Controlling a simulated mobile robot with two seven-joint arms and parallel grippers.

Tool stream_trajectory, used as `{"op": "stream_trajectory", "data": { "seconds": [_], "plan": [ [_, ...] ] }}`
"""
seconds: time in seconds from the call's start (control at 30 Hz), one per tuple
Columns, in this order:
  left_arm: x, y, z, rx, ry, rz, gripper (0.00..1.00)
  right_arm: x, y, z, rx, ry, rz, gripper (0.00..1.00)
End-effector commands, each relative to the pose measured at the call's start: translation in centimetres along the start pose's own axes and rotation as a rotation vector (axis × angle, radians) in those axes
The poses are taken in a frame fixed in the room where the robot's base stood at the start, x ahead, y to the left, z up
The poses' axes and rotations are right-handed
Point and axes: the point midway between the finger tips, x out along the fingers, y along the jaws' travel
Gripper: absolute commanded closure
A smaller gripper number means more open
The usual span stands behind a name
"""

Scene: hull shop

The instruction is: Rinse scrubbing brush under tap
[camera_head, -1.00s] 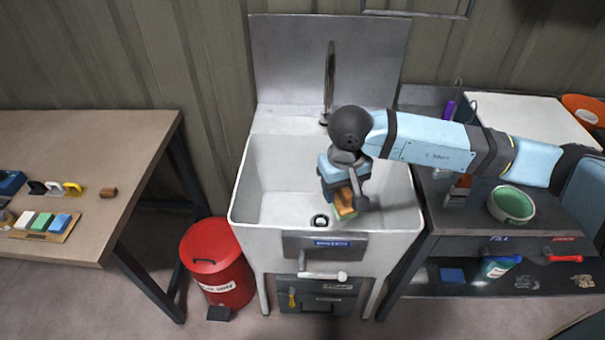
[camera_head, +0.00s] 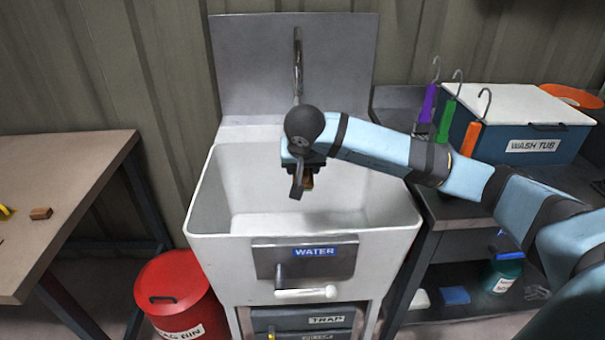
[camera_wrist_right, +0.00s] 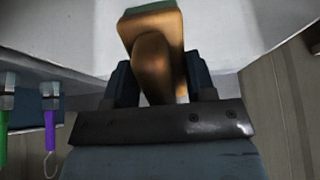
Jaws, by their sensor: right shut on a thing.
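My right gripper (camera_wrist_right: 160,88) is shut on the scrubbing brush (camera_wrist_right: 155,50), a brown wooden piece with a thin greenish edge at its far end. In the head view the gripper (camera_head: 306,180) hangs inside the white sink (camera_head: 207,205), below the tap (camera_head: 298,65), and only a little of the brown brush shows under it. The tap is a tall dark spout at the steel backsplash, and its lower part is hidden by my wrist. I cannot see water running. A lever with a white handle (camera_head: 306,293) sits below the "WATER" label (camera_head: 314,252). My left gripper is not in view.
A wash tub (camera_head: 525,135) and several hooked coloured tools (camera_head: 447,120) stand on the bench at right. A red bin (camera_head: 180,290) stands on the floor left of the sink. A brown table (camera_head: 70,170) is at far left.

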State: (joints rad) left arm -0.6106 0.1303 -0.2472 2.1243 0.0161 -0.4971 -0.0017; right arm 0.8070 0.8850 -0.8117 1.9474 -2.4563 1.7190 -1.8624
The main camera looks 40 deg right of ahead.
Motion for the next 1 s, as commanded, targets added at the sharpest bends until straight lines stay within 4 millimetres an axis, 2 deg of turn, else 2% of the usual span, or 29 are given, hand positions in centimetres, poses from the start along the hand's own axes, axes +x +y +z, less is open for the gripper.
{"op": "stream_trajectory", "data": {
  "seconds": [0.8,1.0],
  "plan": [
    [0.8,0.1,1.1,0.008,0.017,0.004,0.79,5.2,-0.1,-6.0,0.000,-0.002,-0.001,0.72],
    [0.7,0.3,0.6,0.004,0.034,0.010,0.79,6.4,-0.1,-7.6,0.001,-0.001,-0.002,0.72]
  ]
}}
